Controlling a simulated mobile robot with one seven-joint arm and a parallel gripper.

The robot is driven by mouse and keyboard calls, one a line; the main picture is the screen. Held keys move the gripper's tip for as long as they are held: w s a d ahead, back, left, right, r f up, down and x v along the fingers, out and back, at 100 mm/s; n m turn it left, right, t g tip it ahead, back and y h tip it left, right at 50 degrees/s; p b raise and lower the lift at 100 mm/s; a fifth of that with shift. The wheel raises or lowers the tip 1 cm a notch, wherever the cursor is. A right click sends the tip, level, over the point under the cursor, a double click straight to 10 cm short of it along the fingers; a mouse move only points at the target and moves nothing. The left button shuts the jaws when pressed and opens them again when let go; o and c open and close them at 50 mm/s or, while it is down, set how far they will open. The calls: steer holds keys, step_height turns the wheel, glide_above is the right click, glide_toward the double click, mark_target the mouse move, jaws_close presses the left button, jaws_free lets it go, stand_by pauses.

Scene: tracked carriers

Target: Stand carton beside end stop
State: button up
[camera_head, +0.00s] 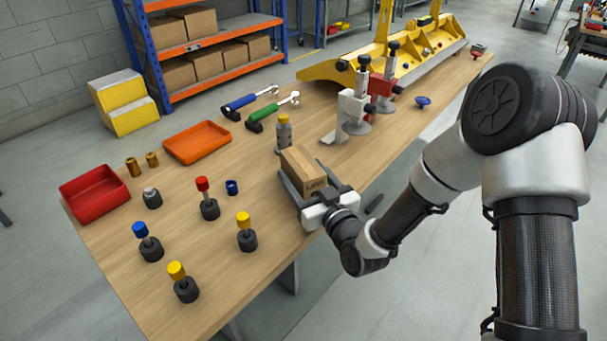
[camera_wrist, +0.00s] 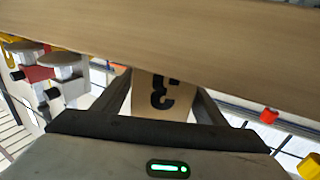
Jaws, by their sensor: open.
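The brown cardboard carton (camera_head: 301,165) is at the near long edge of the wooden table (camera_head: 215,262), seemingly lying on its side. My gripper (camera_head: 303,178) is around it, with a dark finger along each side. In the wrist view the carton (camera_wrist: 163,94) shows an end face with a black 3 between the fingers (camera_wrist: 161,100). Gaps show beside it there, so the jaws are open. A white-grey upright fixture with a bracket (camera_head: 350,108) stands farther along the table; I cannot tell whether it is the end stop. The carton's underside is hidden.
A grey bottle with a yellow cap (camera_head: 283,133) stands close behind the carton. Red (camera_head: 95,194) and orange (camera_head: 197,143) trays and several knobbed pegs occupy the left. A red clamp (camera_head: 382,88) and a yellow beam (camera_head: 400,52) lie farther back. Some bare tabletop separates carton and fixture.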

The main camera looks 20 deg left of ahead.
steer(key=shift+r, duration=0.2)
steer(key=v, duration=1.2)
steer(key=shift+w, duration=0.15)
